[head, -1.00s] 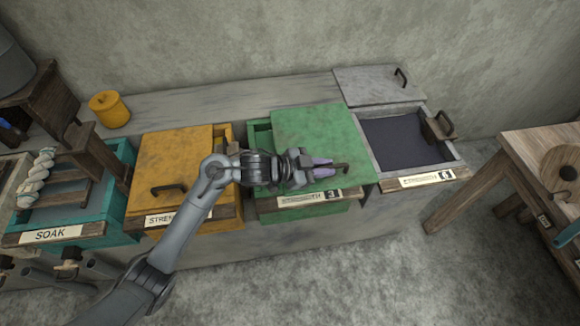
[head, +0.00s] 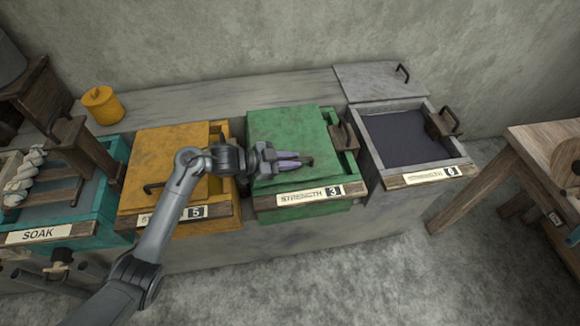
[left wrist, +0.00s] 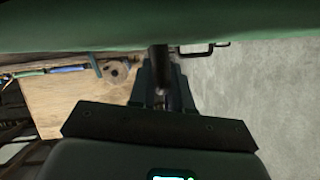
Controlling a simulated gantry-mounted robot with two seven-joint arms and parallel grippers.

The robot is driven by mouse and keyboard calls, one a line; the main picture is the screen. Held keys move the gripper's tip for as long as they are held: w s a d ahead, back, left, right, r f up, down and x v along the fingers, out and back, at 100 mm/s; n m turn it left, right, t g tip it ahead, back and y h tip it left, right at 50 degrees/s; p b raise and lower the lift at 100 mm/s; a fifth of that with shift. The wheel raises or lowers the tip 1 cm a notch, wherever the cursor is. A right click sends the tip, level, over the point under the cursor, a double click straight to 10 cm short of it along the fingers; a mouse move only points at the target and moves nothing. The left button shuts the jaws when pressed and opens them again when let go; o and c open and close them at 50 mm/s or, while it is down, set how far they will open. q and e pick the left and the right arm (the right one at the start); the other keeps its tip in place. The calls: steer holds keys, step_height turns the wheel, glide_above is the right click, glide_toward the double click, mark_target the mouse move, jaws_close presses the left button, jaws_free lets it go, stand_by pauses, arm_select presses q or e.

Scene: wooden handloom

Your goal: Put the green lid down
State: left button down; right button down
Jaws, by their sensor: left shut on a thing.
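The green lid (head: 285,128) lies over the left and middle of the green vat (head: 310,209) labelled STRENGTH 3. A strip of the vat's inside and a wooden block show at its right end. My left gripper (head: 303,162) is shut on the lid's dark handle, near the lid's front edge. I cannot tell whether the lid touches the rim or hangs just above it. In the left wrist view the lid's green face (left wrist: 100,28) fills the top, and a dark bar of the handle stands by the fingers. My right gripper is not in view.
A yellow vat (head: 180,229) with its lid stands left, and the teal SOAK vat (head: 95,215) beyond it. The open grey vat (head: 382,173) with dark liquid stands right, its grey lid (head: 375,84) behind. A yellow pot (head: 102,106) sits on the ledge.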

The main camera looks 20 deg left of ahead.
arm_select(q)
step_height(320, 180, down, 2)
steer(key=shift+f+b, duration=0.15)
steer(key=shift+b, duration=0.2)
steer(key=c, duration=1.1)
jaws_free()
steer(key=shift+o, duration=0.2)
steer(key=p+v, duration=0.3)
steer(key=v, duration=0.9)
steer(key=shift+p, duration=0.35)
steer(key=shift+d, duration=0.1)
